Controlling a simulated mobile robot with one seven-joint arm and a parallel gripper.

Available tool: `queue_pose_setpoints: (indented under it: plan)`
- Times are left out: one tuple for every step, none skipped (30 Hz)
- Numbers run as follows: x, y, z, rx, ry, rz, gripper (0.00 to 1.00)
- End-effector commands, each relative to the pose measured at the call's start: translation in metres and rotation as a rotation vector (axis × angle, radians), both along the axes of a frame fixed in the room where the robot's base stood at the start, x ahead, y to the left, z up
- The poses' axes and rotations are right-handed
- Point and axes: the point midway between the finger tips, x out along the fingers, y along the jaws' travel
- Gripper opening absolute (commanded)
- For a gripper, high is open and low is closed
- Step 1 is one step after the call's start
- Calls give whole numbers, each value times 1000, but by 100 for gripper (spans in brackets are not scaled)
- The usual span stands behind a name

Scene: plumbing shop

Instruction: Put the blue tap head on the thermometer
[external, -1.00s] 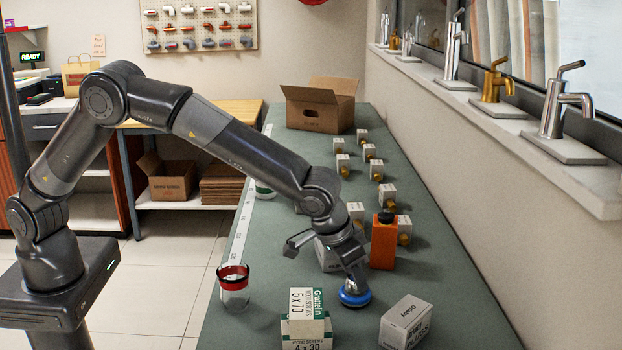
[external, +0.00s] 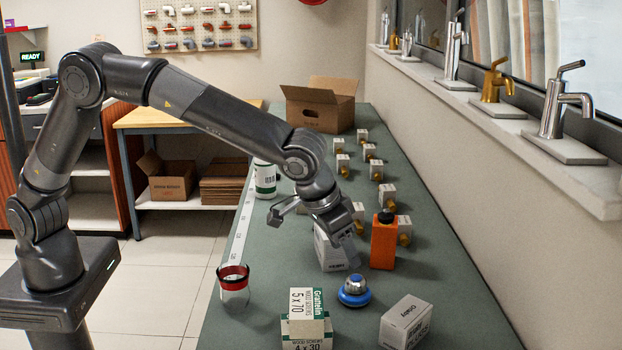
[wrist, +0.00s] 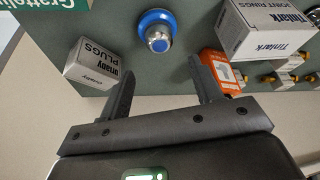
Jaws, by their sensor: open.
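The blue tap head (external: 354,291), with a silver dome, sits on the green bench near the front. It also shows in the wrist view (wrist: 156,30), beyond my fingers and apart from them. My gripper (external: 345,247) is open and empty, above and behind the tap head; its two spread fingers show in the wrist view (wrist: 160,72). An orange upright object with a black top (external: 383,240) stands to the right of my gripper; its orange body with a white label (wrist: 222,72) shows beside a finger. I cannot tell whether it is the thermometer.
A white box (external: 406,322) lies right of the tap head, and screw boxes (external: 307,325) stand to its left. A red-rimmed glass (external: 234,289) is near the left edge. A joint rings box (external: 330,253) stands behind. Several small valve boxes and a cardboard box (external: 320,108) are farther back.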

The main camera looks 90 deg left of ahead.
Motion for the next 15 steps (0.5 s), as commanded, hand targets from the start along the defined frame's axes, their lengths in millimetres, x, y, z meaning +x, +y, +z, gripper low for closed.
queue_pose_setpoints:
  plan:
    - [-4,-2,10,0,-1,0,59]
    - [-6,-2,15,0,-1,0,59]
    - [-8,-3,21,0,-2,0,59]
    - [-9,-4,25,0,-1,0,59]
    - [-11,-5,28,0,0,0,59]
    - [-13,-5,33,0,0,0,59]
    - [-14,-6,35,-1,0,0,59]
    - [-14,-6,37,0,-1,0,59]
    - [-16,-6,40,0,0,0,59]
    - [-17,-5,42,-1,1,0,59]
    - [-19,-4,45,-2,0,-1,59]
    - [-23,-1,49,-5,1,-3,59]
    - [-26,2,54,-8,1,-4,59]
    - [-31,6,59,-11,1,-6,59]
    - [-39,13,67,-17,1,-13,59]
